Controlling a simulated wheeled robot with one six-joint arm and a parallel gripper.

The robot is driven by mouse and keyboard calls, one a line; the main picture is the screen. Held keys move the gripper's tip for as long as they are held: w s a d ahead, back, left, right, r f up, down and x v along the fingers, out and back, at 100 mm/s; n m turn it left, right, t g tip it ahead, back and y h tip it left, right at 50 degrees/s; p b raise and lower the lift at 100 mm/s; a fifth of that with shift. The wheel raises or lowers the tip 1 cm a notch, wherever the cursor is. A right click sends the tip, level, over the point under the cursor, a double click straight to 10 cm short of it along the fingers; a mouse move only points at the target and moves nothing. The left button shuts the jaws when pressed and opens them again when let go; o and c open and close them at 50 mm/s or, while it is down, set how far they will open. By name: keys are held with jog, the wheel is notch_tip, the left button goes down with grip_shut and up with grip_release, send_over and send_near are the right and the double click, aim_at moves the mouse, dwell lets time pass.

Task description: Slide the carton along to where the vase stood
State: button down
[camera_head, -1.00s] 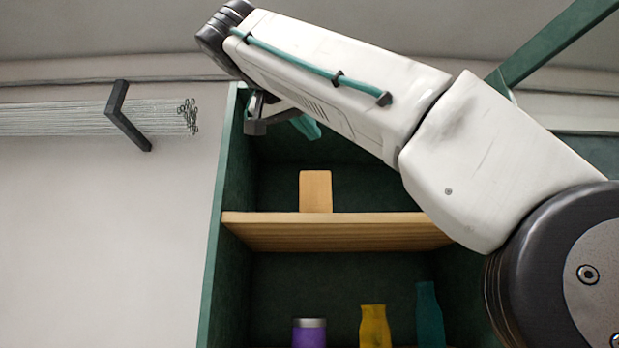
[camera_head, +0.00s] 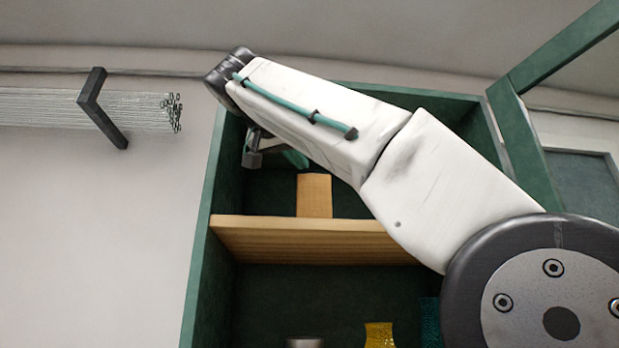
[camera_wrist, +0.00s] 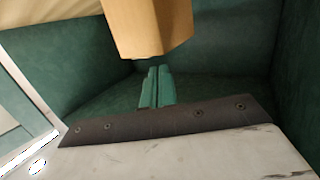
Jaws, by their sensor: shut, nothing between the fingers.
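The carton (camera_head: 314,196) is a plain tan block standing upright on the cabinet's upper wooden shelf (camera_head: 310,240). My gripper (camera_head: 294,158) is inside the upper compartment, up and left of the carton in the head view, and partly hidden by my arm. In the wrist view its green fingers (camera_wrist: 158,72) are closed together and empty, their tips close to the carton's edge. I cannot tell whether they touch it. I see no vase on the visible part of the upper shelf; my arm hides its right part.
The green cabinet's left wall (camera_head: 205,210) stands close to my gripper. Below the shelf are a grey-topped jar (camera_head: 305,343), a yellow bottle (camera_head: 379,336) and a teal bottle (camera_head: 430,322), cut off or partly covered. Thin rods (camera_head: 40,109) lie in a dark bracket (camera_head: 100,108) at left.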

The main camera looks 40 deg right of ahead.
aim_at(310, 178)
jog(key=x, duration=0.6)
jog(key=shift+d+r, duration=0.1)
jog(key=shift+f, duration=0.5)
